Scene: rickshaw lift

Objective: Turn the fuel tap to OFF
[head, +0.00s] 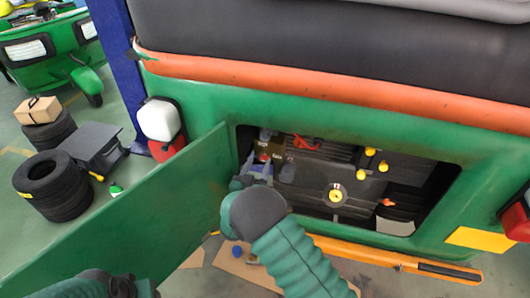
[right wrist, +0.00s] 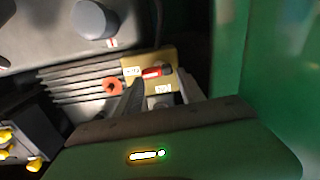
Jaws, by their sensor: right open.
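The fuel tap is a small red lever (right wrist: 152,72) on a tan plate (right wrist: 133,61) with white labels, inside the open compartment. The lever lies roughly sideways in the right wrist view; the label words are too small to read. In the head view the tan plate (head: 270,150) shows at the compartment's left end, with a bit of red on it. My right gripper (head: 258,170) is open at that end, just in front of the plate. In the right wrist view its fingers (right wrist: 160,98) are spread on either side of the tap area; I cannot tell whether they touch it. My left gripper does not show.
The green door (head: 130,225) stands open left of the compartment (head: 455,190). Several yellow knobs (head: 371,152), a yellow round cap (head: 335,196) and an orange-red ring (right wrist: 113,87) are inside. An orange bar (head: 370,255) runs below. A blue post (head: 118,60) stands at the left.

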